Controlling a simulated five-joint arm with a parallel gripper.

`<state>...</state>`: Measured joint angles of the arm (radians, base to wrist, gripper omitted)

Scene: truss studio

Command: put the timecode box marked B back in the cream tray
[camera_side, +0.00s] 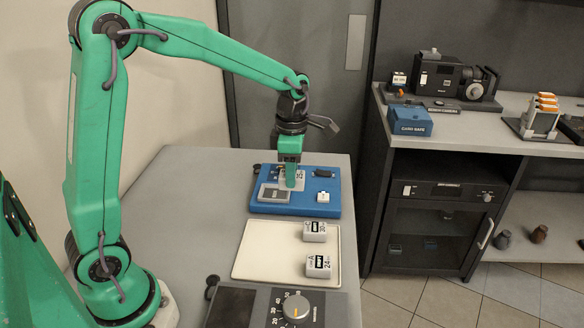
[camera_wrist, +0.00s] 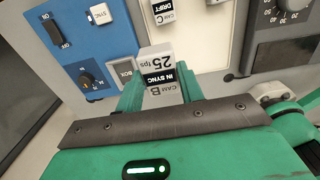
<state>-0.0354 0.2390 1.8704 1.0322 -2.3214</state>
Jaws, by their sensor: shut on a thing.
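My gripper (camera_side: 290,183) is over the blue sync unit (camera_side: 275,209) in the side view. In the wrist view its green fingers are shut on the box marked B (camera_wrist: 160,68), whose labels read CAM B, 25 fps and IN SYNC. In the side view my fingers partly hide that box, and I cannot tell whether it touches the unit. The cream tray (camera_side: 262,254) lies in front of the blue unit. Two similar pale boxes stand in it: one towards the back (camera_side: 314,231) and one towards the front, showing 24 (camera_side: 321,266).
The blue unit has a white button (camera_side: 322,196), a dark switch (camera_side: 323,173) and a grey plate (camera_side: 273,193). A dark unit with a dial (camera_side: 296,306) lies in front of the tray. The tray's left part is bare. A shelf with camera gear stands right.

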